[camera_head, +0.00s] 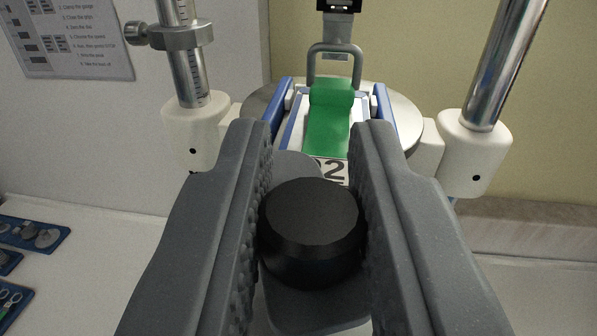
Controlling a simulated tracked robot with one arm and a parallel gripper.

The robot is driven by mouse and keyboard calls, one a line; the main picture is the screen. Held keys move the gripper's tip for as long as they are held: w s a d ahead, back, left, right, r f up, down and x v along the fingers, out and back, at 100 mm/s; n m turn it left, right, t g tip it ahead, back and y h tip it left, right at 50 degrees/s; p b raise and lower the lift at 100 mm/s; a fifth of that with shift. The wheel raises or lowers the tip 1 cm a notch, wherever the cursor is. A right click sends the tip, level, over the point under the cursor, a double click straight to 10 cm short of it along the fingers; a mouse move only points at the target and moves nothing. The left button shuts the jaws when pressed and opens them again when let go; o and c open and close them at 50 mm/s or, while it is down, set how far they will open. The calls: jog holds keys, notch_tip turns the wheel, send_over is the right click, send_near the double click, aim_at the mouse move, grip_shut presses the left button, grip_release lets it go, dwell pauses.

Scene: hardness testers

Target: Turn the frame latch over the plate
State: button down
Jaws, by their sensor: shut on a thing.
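My gripper (312,150) fills the lower middle of the view, its two ridged grey fingers pointing away from me. It is shut on a black round knob (311,222), with one finger on each side. The knob sits over a flat grey piece (318,312) that shows below and behind it; I take this to be the frame latch. Beyond the fingertips is a blue and white frame (381,112) with a green piece (329,118) in it and a label ending in "2". This stands on a round silver plate (402,128). The fingers hide part of the frame and plate.
Two metal columns in white sockets flank the plate, left (193,130) and right (475,150). A clamp with a knob (170,36) is on the left column. A grey handle (334,62) stands behind. Blue trays (30,235) lie at far left on the white bench.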

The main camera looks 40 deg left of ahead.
jog(key=shift+w+d+f+m+t+h+b, duration=0.15)
jog(key=shift+d+m+t+h+b, duration=0.15)
jog(key=shift+b, duration=0.6)
jog(key=h+b, duration=0.1)
jog(key=b, duration=0.1)
jog(key=shift+m+t+b, duration=0.3)
jog(key=shift+m+b, duration=0.1)
jog(key=b, duration=0.2)
jog(key=shift+r+m+t+h+b, duration=0.3)
jog(key=shift+r+m+h, duration=0.05)
jog(key=shift+m+h, duration=0.05)
jog(key=shift+d+r+b, duration=0.1)
jog(key=shift+b, duration=0.25)
jog(key=shift+r+m+h+b, duration=0.25)
jog(key=shift+m+h+b, duration=0.05)
jog(key=shift+h+b, duration=0.2)
jog(key=shift+t, duration=0.4)
jog(key=shift+m+h+b, duration=0.3)
jog(key=shift+h+b, duration=0.1)
jog(key=shift+b, duration=0.15)
jog(key=shift+a+f+h, duration=0.2)
jog(key=shift+f+h, duration=0.1)
jog(key=shift+f, duration=0.4)
